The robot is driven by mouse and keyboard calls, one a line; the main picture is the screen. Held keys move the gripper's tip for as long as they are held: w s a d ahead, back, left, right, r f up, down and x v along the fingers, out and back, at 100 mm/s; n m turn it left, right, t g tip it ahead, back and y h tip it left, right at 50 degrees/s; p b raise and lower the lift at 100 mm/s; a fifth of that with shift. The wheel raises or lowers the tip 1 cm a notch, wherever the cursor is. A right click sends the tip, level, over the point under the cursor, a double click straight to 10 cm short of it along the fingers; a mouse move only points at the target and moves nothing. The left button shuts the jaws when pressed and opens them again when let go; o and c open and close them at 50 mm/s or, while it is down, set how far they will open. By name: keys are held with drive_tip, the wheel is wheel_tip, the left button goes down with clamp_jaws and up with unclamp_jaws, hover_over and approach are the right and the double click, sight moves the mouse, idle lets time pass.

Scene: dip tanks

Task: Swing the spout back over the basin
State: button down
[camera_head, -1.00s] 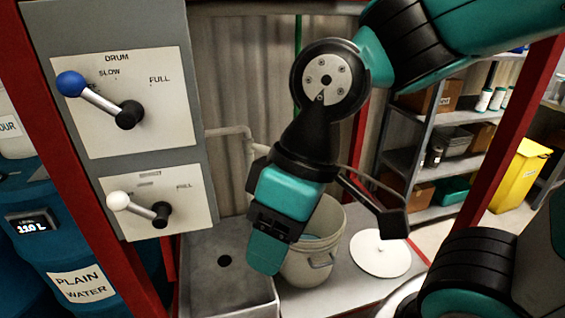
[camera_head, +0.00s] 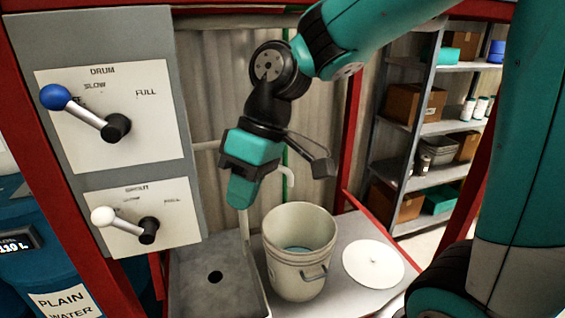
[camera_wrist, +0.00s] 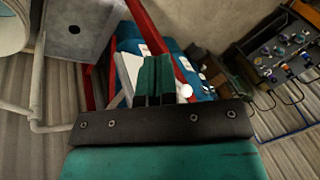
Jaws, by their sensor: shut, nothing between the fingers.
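The cream spout pipe shows behind my arm in the head view; its down-turned end (camera_head: 288,178) is to the right of my gripper, above and behind the bucket. An upright pipe (camera_head: 244,228) runs down below the gripper. The wrist view shows a pipe elbow (camera_wrist: 38,125) at the left. The grey basin (camera_head: 190,300), with a dark drain hole, is below and left of the spout end; it also shows in the wrist view (camera_wrist: 92,18). My gripper (camera_head: 240,196) is shut and empty, pointing down above the basin's right side. I cannot tell whether it touches the pipe.
A white bucket (camera_head: 297,265) with bluish liquid stands right of the basin, beside a round white lid (camera_head: 373,264). A panel at left has a blue-knobbed drum lever (camera_head: 85,110) and a white-knobbed lever (camera_head: 125,222). A red post (camera_head: 350,130) and shelves (camera_head: 440,128) stand right.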

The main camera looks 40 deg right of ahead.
drive_tip(key=w+d+f, duration=0.4)
drive_tip(key=w+d, duration=0.6)
drive_tip(key=w, duration=0.1)
drive_tip(key=w+d+f, duration=0.1)
drive_tip(key=d+f, duration=0.2)
drive_tip(key=d, duration=0.4)
drive_tip(key=w+d+f+y+b, duration=0.1)
drive_tip(key=w+d+f, duration=0.1)
drive_tip(key=d, duration=0.5)
drive_tip(key=w+d+f+t+b, duration=0.1)
drive_tip(key=w+d+f, duration=0.1)
drive_tip(key=d+f, duration=0.3)
drive_tip(key=shift+d+y, duration=0.4)
drive_tip(key=shift+d, duration=0.6)
drive_tip(key=shift+f, duration=0.1)
